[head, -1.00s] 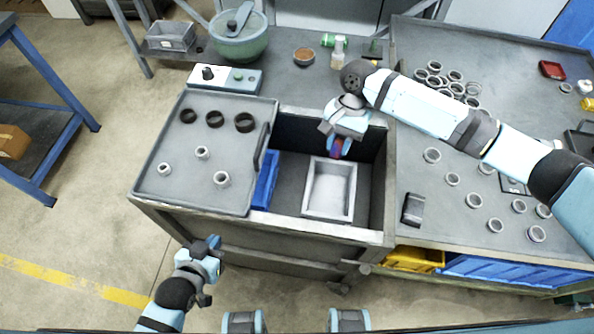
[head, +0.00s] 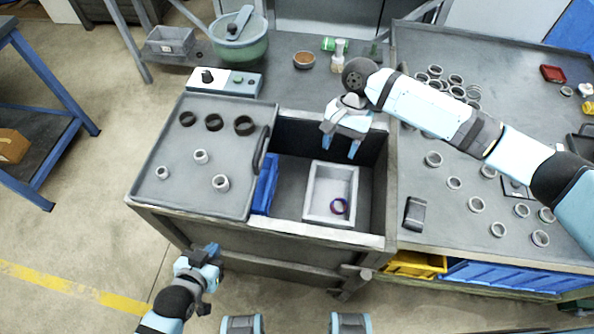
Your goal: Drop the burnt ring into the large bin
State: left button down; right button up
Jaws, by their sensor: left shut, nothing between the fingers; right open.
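The burnt ring (head: 339,206), dark with a bluish-purple tint, is inside the large grey bin (head: 312,195), near its front right. The bin is an open rectangular box standing in the open compartment of the bench. My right gripper (head: 341,153) is open and empty above the back of the bin, apart from the ring. My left gripper (head: 213,250) is shut and empty in front of the bench, far from the bin.
A blue bin (head: 265,184) stands left of the grey bin. A tray top (head: 188,150) with several rings and a handle (head: 261,150) lies to the left. The right table (head: 440,205) carries many grey rings and a dark block (head: 414,214).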

jog(key=v, duration=1.2)
jog(key=shift+r+b, duration=0.25)
jog(key=shift+b, duration=0.05)
jog(key=shift+d, duration=0.1)
